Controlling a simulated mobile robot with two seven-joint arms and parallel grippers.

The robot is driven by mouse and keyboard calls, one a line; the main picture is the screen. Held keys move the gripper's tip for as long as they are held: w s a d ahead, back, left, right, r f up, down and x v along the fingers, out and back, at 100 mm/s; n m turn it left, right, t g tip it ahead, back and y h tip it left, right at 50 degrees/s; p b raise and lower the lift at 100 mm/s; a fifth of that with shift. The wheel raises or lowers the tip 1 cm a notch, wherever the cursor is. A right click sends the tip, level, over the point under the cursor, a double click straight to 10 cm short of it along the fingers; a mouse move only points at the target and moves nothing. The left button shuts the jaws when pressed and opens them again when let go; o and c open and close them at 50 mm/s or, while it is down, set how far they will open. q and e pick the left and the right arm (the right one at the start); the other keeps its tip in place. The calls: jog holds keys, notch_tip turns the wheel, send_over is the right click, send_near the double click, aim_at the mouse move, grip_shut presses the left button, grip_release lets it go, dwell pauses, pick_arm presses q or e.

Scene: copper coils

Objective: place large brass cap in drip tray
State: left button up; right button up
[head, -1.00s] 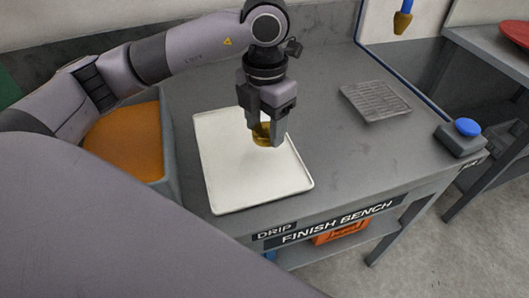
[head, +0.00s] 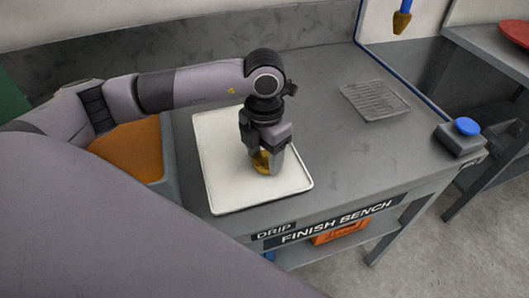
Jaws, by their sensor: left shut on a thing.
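The large brass cap (head: 260,162) is gold and shows between the fingers of my left gripper (head: 263,164), which is shut on it. The fingers hide part of the cap. The gripper points down over the white drip tray (head: 228,184), right of the tray's middle. The cap is low, at or very near the tray floor; I cannot tell whether it touches. The tray lies flat on the bench above the DRIP label (head: 274,231). My right gripper is not in view.
A grey bin with orange contents (head: 131,150) stands left of the tray. A ribbed grey plate (head: 375,100) lies at the back right of the finish bench (head: 345,160). A box with a blue button (head: 467,126) sits at the right corner. The bench right of the tray is clear.

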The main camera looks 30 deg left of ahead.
aim_at(265, 159)
pick_arm(q)
jog(key=o, duration=1.1)
jog(key=shift+r, duration=0.1)
notch_tip(265, 159, up, 12)
jog(key=shift+r, duration=0.1)
